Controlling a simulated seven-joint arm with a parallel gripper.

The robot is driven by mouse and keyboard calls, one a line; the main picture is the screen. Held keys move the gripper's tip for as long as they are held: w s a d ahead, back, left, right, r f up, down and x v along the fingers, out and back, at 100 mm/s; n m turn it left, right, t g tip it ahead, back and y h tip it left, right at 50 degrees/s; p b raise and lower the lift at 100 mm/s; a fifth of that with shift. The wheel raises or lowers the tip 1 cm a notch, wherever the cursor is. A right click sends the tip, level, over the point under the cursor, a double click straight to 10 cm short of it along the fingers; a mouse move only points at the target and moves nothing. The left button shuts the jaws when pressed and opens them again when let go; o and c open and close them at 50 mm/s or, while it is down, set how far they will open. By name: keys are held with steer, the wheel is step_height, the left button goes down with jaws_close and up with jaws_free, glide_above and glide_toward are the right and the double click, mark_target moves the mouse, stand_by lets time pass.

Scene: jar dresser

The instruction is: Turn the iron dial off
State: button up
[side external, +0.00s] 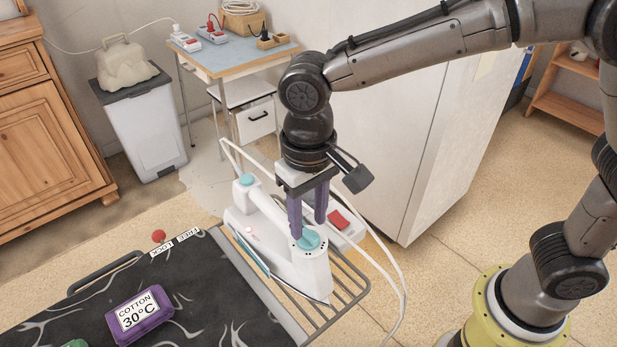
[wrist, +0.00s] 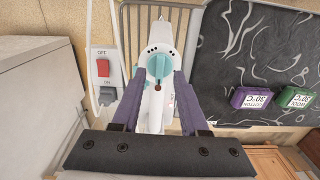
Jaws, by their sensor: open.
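The white iron (side external: 311,272) rests on the wire rack at the end of the ironing board. Its teal dial (side external: 309,240) faces up; in the wrist view the dial (wrist: 159,66) shows a raised grip bar and dots around it. My gripper (side external: 308,226) points down just above the dial, its purple fingers apart. In the wrist view the fingers of my gripper (wrist: 160,74) stand on either side of the dial, with nothing held. I cannot tell whether they touch it.
A box with a red OFF/ON switch (wrist: 102,68) is beside the iron; white cords loop near it. The dark patterned board (side external: 200,300) carries a purple "COTTON 30°C" block (side external: 139,313) and a green block (wrist: 296,97). A white cabinet (side external: 415,130) stands behind my gripper.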

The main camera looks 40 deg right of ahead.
mark_target(309, 231)
step_height(309, 231, up, 12)
stand_by(0.4)
steer(key=shift+f, duration=0.1)
steer(key=s+d+r+m+t, duration=0.1)
steer(key=s+d+r+m, duration=0.15)
steer(key=d, duration=0.55)
steer(key=s+d+r+m+t, duration=0.1)
steer(key=s+d+r, duration=0.15)
steer(key=d, duration=0.55)
steer(key=s+d+f+n+t, duration=0.3)
steer(key=s+d+f, duration=0.5)
steer(key=s+f, duration=0.1)
steer(key=shift+s+f+n+t, duration=0.3)
steer(key=shift+s+f+n, duration=0.05)
steer(key=shift+f, duration=0.4)
